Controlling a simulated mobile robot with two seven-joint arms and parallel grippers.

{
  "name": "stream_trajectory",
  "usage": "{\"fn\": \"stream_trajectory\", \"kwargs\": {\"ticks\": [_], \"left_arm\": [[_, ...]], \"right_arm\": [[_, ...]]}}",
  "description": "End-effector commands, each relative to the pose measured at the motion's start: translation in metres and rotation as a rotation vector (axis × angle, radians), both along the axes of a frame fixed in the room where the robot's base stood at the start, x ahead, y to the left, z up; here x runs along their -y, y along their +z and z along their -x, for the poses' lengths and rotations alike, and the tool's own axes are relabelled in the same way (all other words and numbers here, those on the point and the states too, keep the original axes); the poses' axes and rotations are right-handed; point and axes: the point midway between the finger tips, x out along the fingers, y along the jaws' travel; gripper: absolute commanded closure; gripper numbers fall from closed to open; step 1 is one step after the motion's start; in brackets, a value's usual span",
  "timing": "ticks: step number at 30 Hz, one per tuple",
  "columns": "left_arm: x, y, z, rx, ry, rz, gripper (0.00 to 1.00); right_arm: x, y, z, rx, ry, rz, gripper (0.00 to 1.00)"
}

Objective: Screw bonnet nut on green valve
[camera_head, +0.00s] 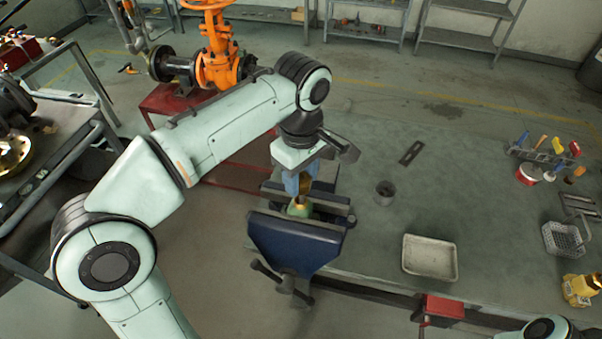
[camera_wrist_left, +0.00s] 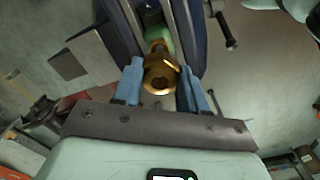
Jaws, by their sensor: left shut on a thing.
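The green valve (camera_head: 299,210) sits between the jaws of the blue vise (camera_head: 296,243). A brass part shows at its top. My left gripper (camera_head: 299,184) points down right above the valve, its blue fingers shut on the brass bonnet nut (camera_head: 306,181). In the left wrist view the nut (camera_wrist_left: 160,76) lies between the two blue fingertips, in line with the green valve body (camera_wrist_left: 158,38) behind it. I cannot tell whether the nut touches the valve's threads. My right gripper is out of view.
On the green workbench (camera_head: 380,250) are a grey metal cup (camera_head: 385,192), a flat dark plate (camera_head: 411,153) and a metal tray (camera_head: 430,257). A tool rack (camera_head: 540,157), a wire basket (camera_head: 565,240) and a yellow item (camera_head: 579,290) stand at the right. The vise handle (camera_head: 282,282) sticks out in front.

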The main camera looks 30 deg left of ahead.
Motion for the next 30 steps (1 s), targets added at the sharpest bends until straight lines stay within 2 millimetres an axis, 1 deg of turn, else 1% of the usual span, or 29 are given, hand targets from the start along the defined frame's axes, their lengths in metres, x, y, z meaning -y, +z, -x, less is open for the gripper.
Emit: {"fn": "stream_trajectory", "kwargs": {"ticks": [19, 30], "left_arm": [[-0.0001, -0.002, -0.0003, 0.0, 0.0, 0.0, 0.92], [-0.0002, -0.0094, -0.0001, -0.002, 0.0, -0.001, 0.92]], "right_arm": [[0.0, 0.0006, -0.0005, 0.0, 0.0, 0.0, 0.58], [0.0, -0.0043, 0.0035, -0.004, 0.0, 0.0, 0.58]]}}
